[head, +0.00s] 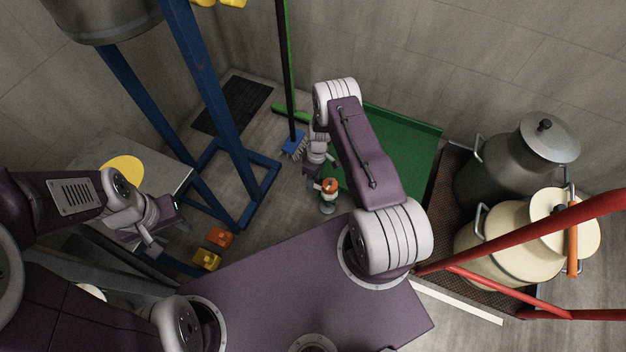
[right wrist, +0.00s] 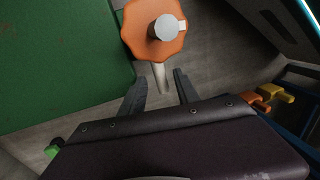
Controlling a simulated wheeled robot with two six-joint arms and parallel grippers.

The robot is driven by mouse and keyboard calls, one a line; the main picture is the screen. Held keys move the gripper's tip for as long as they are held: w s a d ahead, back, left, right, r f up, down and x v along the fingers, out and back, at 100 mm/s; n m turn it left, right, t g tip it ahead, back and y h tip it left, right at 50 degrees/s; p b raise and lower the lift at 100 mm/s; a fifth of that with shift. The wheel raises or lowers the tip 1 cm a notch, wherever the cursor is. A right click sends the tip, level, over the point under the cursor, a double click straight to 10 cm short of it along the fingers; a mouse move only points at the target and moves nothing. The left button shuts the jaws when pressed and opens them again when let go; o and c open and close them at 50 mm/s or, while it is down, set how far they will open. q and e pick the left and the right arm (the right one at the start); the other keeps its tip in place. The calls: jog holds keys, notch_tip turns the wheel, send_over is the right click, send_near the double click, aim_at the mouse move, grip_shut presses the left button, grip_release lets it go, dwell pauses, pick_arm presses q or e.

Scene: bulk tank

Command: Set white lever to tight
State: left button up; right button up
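An orange eight-sided knob (right wrist: 153,27) with a grey round cap and a small white mark is at the top of the right wrist view. The white lever (right wrist: 160,77) sticks out from under it, towards my right gripper (right wrist: 160,88). That gripper's two dark fingers are apart, with the lever's end at the gap between their tips; I see no grip on it. In the head view the orange knob (head: 329,185) is small, just beside my right gripper (head: 313,175). My left gripper (head: 158,238) is at the left, away from the knob; its finger opening is unclear.
A green tray (head: 400,150) lies behind my right arm. Blue frame legs (head: 215,90) stand left of it. Orange (head: 220,238) and yellow (head: 207,259) blocks sit low at left. Metal cans (head: 495,240) and a red rail (head: 520,232) are at right.

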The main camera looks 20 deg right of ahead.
notch_tip(320, 180, up, 9)
jog(key=w+d+p, duration=0.1)
jog(key=p, duration=0.4)
jog(key=shift+d, duration=0.15)
